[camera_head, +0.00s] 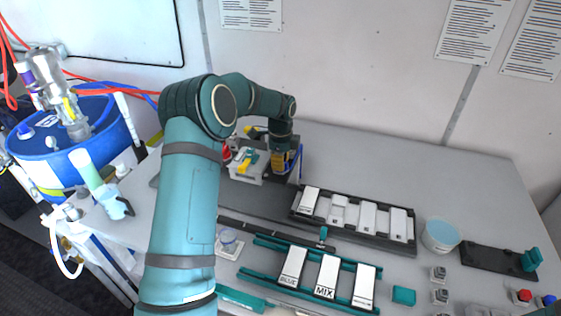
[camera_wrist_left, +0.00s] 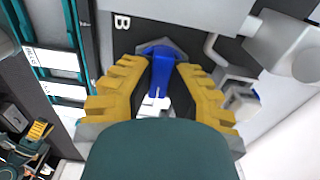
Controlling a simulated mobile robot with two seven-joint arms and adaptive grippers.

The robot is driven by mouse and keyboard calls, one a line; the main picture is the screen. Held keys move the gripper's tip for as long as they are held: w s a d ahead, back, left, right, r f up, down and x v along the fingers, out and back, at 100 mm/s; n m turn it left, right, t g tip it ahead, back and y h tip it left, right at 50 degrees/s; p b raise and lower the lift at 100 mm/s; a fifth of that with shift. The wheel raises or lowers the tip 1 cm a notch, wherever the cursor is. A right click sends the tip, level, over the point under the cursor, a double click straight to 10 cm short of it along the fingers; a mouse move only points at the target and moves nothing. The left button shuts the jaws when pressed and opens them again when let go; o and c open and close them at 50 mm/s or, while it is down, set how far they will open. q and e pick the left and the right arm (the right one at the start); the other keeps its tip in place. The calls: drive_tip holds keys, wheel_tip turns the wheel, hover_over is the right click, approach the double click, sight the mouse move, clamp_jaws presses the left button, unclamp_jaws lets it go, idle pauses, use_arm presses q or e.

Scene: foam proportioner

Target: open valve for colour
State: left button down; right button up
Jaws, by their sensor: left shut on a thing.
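My left gripper (camera_head: 281,160) is at the valve block at the back of the table. In the left wrist view its yellow fingers (camera_wrist_left: 165,75) are on either side of a blue valve handle (camera_wrist_left: 158,62), shut on it. The blue handle also shows beside the gripper in the head view (camera_head: 298,156). A yellow valve handle (camera_head: 246,160) sits on a grey-white body left of the gripper. A red part (camera_head: 227,153) is partly hidden by my arm. A white letter B is on the dark plate (camera_wrist_left: 122,45) by the blue handle. My right gripper is not in view.
A black rack (camera_head: 353,229) with several white blocks stands right of the valves. A teal rack (camera_head: 262,269) with labelled blocks, one marked MIX, is in front. A pale blue cup (camera_head: 440,236) stands at right. A blue drum (camera_head: 75,160) with hoses is at left.

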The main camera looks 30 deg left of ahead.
use_arm(q)
drive_tip(key=shift+f+m, duration=0.1)
drive_tip(key=shift+m, duration=0.2)
drive_tip(key=c, duration=0.9)
unclamp_jaws()
wheel_tip(320, 180, up, 12)
drive_tip(key=shift+r, duration=0.1)
drive_tip(key=shift+s, duration=0.1)
